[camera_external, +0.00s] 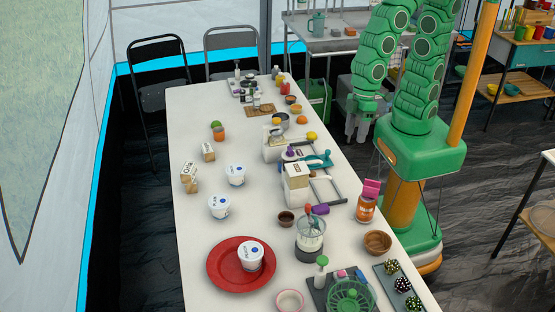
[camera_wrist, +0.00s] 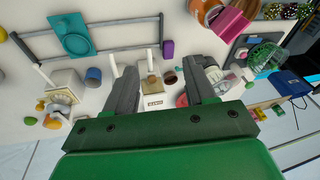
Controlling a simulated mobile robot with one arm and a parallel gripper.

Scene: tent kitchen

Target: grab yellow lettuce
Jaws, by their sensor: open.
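I cannot pick out a yellow lettuce for certain in either view. A small yellow round item (camera_external: 311,135) lies on the table near its right edge, but it is too small to identify. My gripper (camera_external: 357,128) hangs beside the right edge of the table, to the right of that yellow item and apart from it. In the wrist view my gripper (camera_wrist: 163,68) has its two dark fingers spread with a wide gap. A white carton-like block (camera_wrist: 156,101) shows beyond the gap, and nothing is visibly held.
The long white table (camera_external: 190,120) is crowded along its right side. A red plate (camera_external: 220,274) with a white tub stands at the front. A tray of speckled round items (camera_external: 391,266) is at front right. A metal rack (camera_external: 330,187) lies mid-table. The table's left side is mostly clear.

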